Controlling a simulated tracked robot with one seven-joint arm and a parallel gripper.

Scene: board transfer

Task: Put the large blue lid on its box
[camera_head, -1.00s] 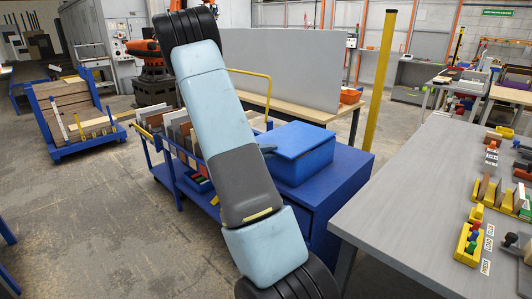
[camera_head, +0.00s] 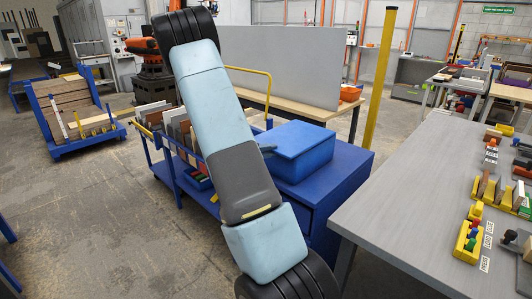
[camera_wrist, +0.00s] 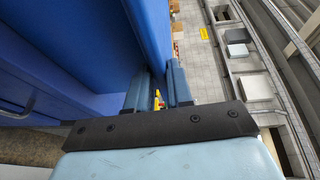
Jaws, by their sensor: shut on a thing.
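The large blue lid (camera_head: 298,137) lies over the top of its blue box (camera_head: 310,164) in the head view. I cannot tell whether it is fully seated. The box stands on a dark blue cabinet (camera_head: 343,180). My gripper (camera_head: 268,149) is at the lid's left edge, mostly hidden behind my arm. In the wrist view my gripper (camera_wrist: 158,88) is shut on the lid, with a blue edge running between its two fingers. Broad blue surfaces fill the left of that view, and which of them belong to the lid or the box is hard to tell.
A grey table (camera_head: 420,190) with small yellow holders and blocks stands at the right. A blue cart (camera_head: 168,150) with upright boards is left of the cabinet. A yellow post (camera_head: 380,80) and a grey partition (camera_head: 290,70) stand behind. Floor at the front left is clear.

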